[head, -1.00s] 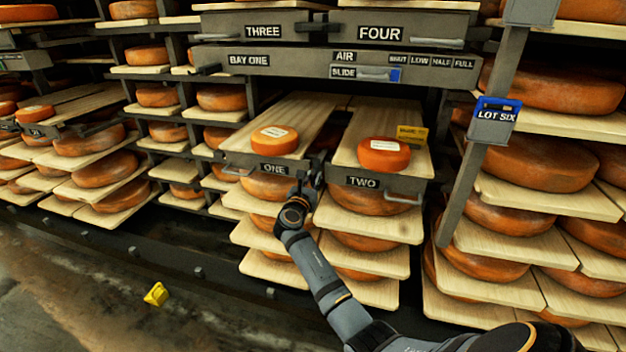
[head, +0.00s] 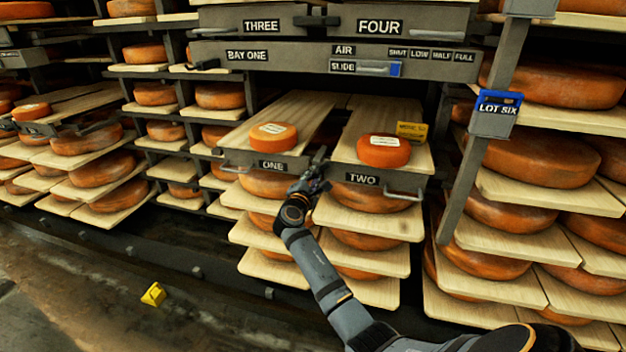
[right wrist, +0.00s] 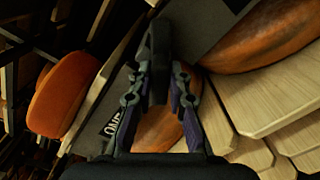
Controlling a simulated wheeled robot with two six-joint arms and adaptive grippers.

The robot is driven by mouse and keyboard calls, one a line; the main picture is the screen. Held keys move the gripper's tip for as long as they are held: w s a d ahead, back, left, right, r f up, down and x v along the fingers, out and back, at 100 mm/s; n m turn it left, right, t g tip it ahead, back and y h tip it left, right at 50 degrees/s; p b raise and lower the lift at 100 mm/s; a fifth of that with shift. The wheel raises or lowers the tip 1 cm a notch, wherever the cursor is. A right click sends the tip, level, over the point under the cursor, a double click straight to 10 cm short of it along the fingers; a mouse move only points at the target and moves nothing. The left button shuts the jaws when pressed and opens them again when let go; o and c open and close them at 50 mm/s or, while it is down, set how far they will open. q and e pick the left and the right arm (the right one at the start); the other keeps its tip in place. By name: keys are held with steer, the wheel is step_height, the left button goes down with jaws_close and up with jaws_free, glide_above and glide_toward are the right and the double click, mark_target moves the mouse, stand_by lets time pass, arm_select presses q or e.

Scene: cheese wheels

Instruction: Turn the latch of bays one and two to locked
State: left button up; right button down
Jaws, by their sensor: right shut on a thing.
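The drawer front labelled ONE (head: 272,165) and the drawer front labelled TWO (head: 362,179) stand side by side, each below a board with an orange cheese wheel. A dark latch bar (head: 320,154) shows at the gap between the two fronts. My right gripper (head: 314,178) is at its lower end, in front of the gap. In the right wrist view the fingers (right wrist: 159,82) are closed on the dark latch bar (right wrist: 160,45), which stands up between them. The fingers hide part of the latch, and its exact setting is hard to tell. My left gripper is not in view.
Handles (head: 405,194) stick out from the drawer fronts. Drawers THREE (head: 262,26) and FOUR (head: 380,26) and an AIR slide panel (head: 345,68) are above. Boards with cheese wheels fill the rack below. A grey post (head: 465,185) with a LOT SIX tag stands at right.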

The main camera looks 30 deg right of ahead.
steer(key=m+b, duration=0.1)
steer(key=m, duration=0.1)
steer(key=m+b, duration=0.1)
steer(key=m, duration=0.1)
steer(key=shift+f, duration=0.3)
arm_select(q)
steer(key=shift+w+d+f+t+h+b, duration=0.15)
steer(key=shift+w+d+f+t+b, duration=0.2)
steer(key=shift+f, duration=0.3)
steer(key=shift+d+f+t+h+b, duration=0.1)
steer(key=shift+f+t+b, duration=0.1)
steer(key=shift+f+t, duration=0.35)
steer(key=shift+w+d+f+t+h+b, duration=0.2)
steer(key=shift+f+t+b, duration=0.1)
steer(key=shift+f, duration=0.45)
arm_select(e)
steer(key=shift+m, duration=1.6)
steer(key=c, duration=1.3)
jaws_free()
steer(key=shift+r, duration=0.1)
steer(key=v, duration=0.7)
steer(key=shift+s+a, duration=0.15)
steer(key=shift+s, duration=0.05)
